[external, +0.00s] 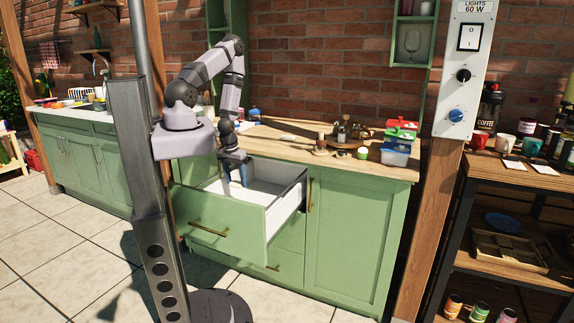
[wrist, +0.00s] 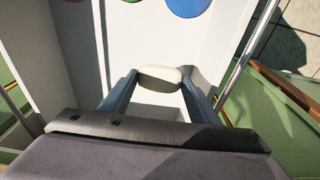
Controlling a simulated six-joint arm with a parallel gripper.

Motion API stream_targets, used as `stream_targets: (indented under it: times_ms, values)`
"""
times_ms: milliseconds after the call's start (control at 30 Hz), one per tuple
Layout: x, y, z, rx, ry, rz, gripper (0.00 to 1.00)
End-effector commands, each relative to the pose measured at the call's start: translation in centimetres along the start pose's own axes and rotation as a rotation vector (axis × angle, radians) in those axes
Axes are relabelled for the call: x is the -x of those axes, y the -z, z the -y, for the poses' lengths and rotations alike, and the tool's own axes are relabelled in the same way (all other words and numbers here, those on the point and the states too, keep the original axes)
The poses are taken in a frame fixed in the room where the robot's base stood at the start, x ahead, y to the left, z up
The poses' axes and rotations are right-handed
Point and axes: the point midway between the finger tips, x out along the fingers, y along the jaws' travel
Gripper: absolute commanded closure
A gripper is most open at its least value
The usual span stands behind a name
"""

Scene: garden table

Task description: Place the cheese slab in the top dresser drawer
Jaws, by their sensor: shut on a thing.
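The top dresser drawer (external: 228,232) is pulled out, and its white inside is lit by the sun. My gripper (external: 241,181) points down into the drawer opening. In the wrist view my gripper (wrist: 159,78) is shut on the pale, rounded cheese slab (wrist: 160,77), held between the two blue fingertips. The drawer's white floor (wrist: 150,40) shows beyond it. I cannot tell whether the slab touches the floor. In the external view the slab is hidden.
The drawer's white side wall (external: 287,205) stands at the right. Bottles and colourful boxes (external: 401,130) stand on the wooden countertop (external: 300,145).

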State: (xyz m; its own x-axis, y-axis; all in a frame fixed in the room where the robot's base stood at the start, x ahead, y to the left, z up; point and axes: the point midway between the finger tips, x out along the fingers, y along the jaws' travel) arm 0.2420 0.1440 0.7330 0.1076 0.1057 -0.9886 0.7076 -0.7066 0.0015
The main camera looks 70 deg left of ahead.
Motion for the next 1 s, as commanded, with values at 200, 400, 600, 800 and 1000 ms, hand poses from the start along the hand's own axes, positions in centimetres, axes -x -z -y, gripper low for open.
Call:
stream_targets:
  times_ms: [200,400,600,800,1000]
  values:
    - [-1.2,-0.2,0.0,0.0,0.0,0.004,0.67]
    - [-3.6,-0.7,0.0,-0.001,0.0,0.004,0.67]
    - [-5.3,-0.8,0.0,-0.001,0.0,0.002,0.67]
    - [-5.8,-0.8,0.0,-0.001,0.0,0.0,0.67]
    - [-6.6,-1.1,0.0,-0.001,0.0,0.003,0.67]
